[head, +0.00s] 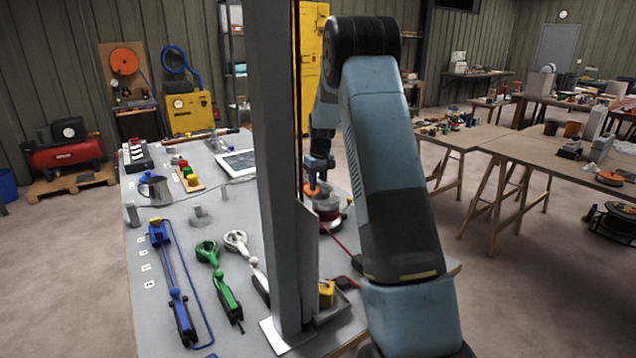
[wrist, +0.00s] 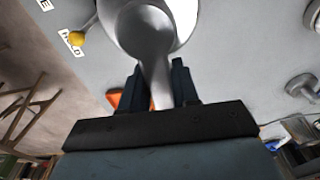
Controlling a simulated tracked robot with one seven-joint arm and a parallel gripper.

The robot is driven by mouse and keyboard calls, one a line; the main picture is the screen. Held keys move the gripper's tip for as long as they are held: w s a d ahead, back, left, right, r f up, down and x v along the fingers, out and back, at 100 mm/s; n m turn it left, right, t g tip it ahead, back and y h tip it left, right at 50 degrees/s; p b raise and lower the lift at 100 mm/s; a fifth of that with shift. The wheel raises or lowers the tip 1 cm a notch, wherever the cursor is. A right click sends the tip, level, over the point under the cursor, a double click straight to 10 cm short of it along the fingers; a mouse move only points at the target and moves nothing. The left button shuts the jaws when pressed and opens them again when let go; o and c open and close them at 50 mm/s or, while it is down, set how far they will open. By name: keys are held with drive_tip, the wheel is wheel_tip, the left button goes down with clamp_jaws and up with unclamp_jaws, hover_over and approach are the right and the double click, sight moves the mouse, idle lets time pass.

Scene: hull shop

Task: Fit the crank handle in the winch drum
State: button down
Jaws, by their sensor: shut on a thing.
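In the wrist view my gripper (wrist: 155,85) is shut on a grey metal shaft, which looks like the crank handle (wrist: 158,82). The shaft reaches up to the round grey winch drum (wrist: 130,22). I cannot tell whether its end is seated in the drum or only over it. An orange part shows beside the left finger in the wrist view and beside my gripper in the head view; its link to the handle is unclear.
On the bench lie blue (head: 172,290), green (head: 218,280) and pale (head: 240,245) tools.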

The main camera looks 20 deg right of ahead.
drive_tip(key=shift+f, duration=0.25)
drive_tip(key=c, duration=0.8)
unclamp_jaws()
drive_tip(key=shift+o, duration=0.7)
drive_tip(key=o, duration=0.3)
drive_tip(key=shift+r, duration=3.95)
drive_tip(key=shift+s, duration=0.1)
